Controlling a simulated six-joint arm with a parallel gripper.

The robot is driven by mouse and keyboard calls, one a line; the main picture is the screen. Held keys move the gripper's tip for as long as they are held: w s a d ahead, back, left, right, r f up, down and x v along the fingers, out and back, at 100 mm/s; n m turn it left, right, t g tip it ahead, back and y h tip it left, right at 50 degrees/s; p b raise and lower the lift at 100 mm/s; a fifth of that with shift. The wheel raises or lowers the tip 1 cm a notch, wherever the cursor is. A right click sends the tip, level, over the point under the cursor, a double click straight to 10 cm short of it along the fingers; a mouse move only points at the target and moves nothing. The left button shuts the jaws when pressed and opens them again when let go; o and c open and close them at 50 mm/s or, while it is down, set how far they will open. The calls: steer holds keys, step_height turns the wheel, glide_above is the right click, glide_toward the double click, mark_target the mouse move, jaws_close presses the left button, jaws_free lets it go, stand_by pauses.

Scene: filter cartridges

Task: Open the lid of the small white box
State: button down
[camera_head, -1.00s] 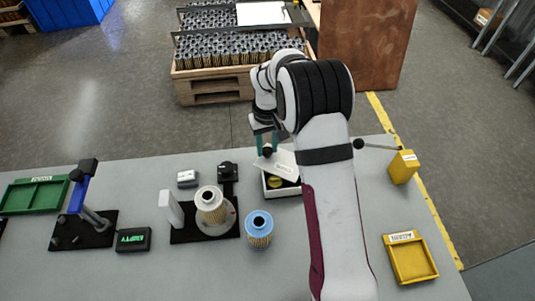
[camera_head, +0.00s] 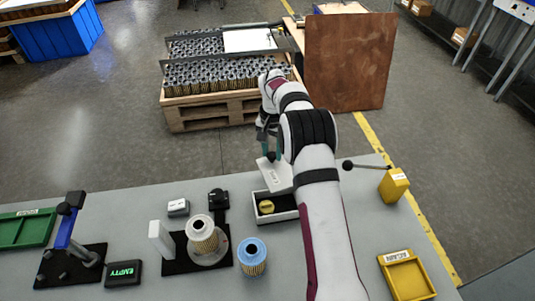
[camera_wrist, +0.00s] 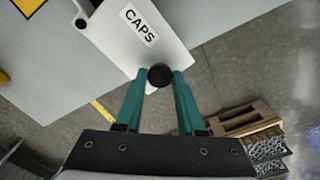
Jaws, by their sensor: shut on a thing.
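The small white box (camera_head: 287,212) sits near the table's far edge, with a yellow round cap (camera_head: 266,207) inside it. Its white lid (camera_head: 274,174) is tilted up steeply at the far side of the box, so the inside shows. The lid also shows in the wrist view (camera_wrist: 118,38), with a "CAPS" label and a black round knob (camera_wrist: 160,76). My gripper (camera_head: 270,152) has its teal fingers closed on the knob, seen clearly in the wrist view (camera_wrist: 159,82). My arm hides the right part of the box.
A blue-topped filter (camera_head: 253,258) and a pale filter (camera_head: 202,235) on a black stand are left of my arm. A yellow box with a lever (camera_head: 394,186) and a yellow tray (camera_head: 408,278) are at the right. A pallet of filters (camera_head: 222,80) stands beyond the table.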

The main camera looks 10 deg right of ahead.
steer(key=shift+w+d+m, duration=0.15)
steer(key=shift+d+m, duration=0.15)
steer(key=shift+m, duration=0.1)
steer(key=c, duration=0.5)
jaws_free()
step_height(320, 180, up, 16)
steer(key=shift+f, duration=0.1)
